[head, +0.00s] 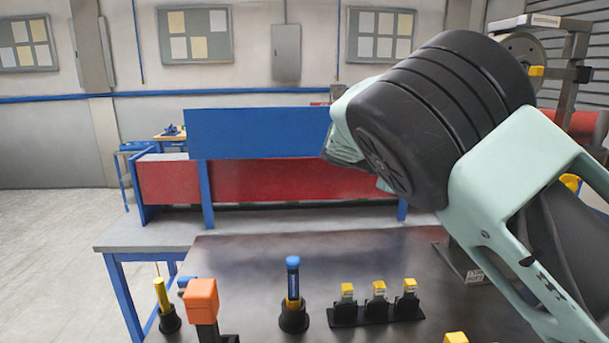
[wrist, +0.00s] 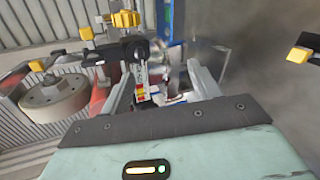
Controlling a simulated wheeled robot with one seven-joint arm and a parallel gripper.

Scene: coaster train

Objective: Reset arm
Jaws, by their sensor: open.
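My arm (head: 520,180), pale green with a thick black joint, is raised and folded across the right side of the head view, above the dark worktop. My gripper (wrist: 162,85) shows in the wrist view with its two grey fingers spread apart. It is open, and I see nothing clamped between the fingers. Behind the gap are small items in white, red and yellow, too small to name. In the head view the fingers are hidden behind the arm.
The dark worktop (head: 240,262) holds a blue-handled tool in a black holder (head: 293,318), an orange block (head: 201,300), a yellow tool (head: 161,294) and a rack of yellow-topped pieces (head: 378,312). A machine with a round wheel (head: 525,50) stands at right. The worktop's middle is clear.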

